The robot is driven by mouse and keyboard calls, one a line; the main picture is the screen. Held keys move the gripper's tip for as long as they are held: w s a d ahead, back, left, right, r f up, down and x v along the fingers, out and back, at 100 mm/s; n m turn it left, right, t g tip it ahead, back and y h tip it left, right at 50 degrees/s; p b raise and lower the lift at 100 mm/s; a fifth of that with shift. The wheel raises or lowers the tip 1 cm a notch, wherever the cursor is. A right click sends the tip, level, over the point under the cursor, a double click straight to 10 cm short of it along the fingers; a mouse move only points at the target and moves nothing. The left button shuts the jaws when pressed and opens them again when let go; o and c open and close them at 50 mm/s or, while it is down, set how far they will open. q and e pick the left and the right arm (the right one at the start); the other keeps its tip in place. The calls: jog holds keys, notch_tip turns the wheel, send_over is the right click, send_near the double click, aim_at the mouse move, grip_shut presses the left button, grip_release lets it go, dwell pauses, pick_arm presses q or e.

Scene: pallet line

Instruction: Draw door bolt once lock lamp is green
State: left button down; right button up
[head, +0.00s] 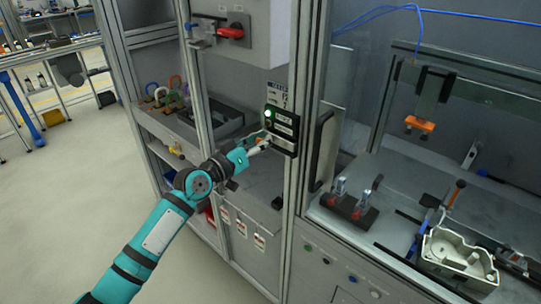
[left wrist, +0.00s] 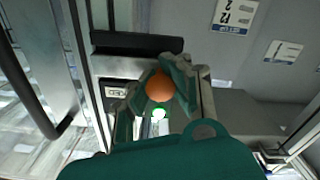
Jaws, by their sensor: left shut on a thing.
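The lock box (head: 281,131) is a dark unit with white labels on the door post of the cell. Its lock lamp (head: 268,113) is lit green at the upper left. My left gripper (head: 266,146) reaches the lower part of this box from the left. In the left wrist view, the fingers of my left gripper (left wrist: 157,90) are shut on a round orange knob (left wrist: 159,87), which I take as the bolt's knob. The bolt itself is mostly hidden by the fingers, so I cannot tell how far it is drawn. My right gripper is not in view.
A black door handle (head: 320,150) stands just right of the lock box. A red-handled switch (head: 232,31) is above. A pale metal casting (head: 459,251) sits inside the cell at the right. Open floor lies at the left.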

pick_arm(q)
jog(key=shift+w+a, duration=0.2)
jog(key=shift+a, duration=0.1)
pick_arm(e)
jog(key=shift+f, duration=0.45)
pick_arm(q)
jog(key=c, duration=1.1)
grip_release()
jog(key=shift+w+a, duration=0.1)
jog(key=shift+a, duration=0.15)
jog(key=shift+o, duration=0.2)
jog(key=shift+s, duration=0.2)
jog(key=v, duration=1.2)
